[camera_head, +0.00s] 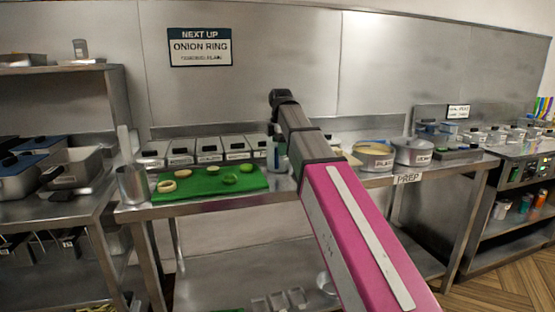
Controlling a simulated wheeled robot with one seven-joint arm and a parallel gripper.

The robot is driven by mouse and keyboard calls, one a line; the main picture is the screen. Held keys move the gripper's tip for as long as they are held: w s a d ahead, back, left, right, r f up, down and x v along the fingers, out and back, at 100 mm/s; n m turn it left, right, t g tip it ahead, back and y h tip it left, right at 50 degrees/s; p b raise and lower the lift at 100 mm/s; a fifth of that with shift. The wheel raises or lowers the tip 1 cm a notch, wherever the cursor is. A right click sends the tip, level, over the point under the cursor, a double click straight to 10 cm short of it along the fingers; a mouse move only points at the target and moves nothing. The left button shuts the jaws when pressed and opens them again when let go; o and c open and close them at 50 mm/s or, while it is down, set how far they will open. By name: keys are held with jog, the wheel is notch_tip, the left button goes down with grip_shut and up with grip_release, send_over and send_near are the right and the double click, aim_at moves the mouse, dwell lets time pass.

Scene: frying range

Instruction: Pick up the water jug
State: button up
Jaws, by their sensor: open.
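A steel, open-topped cylindrical vessel (132,184) stands upright at the left front corner of the prep table (330,190). It may be the water jug; no handle or spout is clear, and I cannot see inside. A pale upright piece rises just behind its rim. My pink arm (358,240) reaches up from the lower right across the middle of the table, well to the right of this vessel. My gripper cannot be made out; the arm's dark upper joints hide what lies beyond them.
A green board (205,190) with onion rings and green slices lies beside the vessel. Labelled bins line the back. A bluish bottle-like thing (278,155) is partly behind my arm. Pots (412,152) stand at right. A side counter with pans (75,168) adjoins left.

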notch_tip(320, 180, down, 3)
jog(key=shift+r, duration=0.2)
grip_shut()
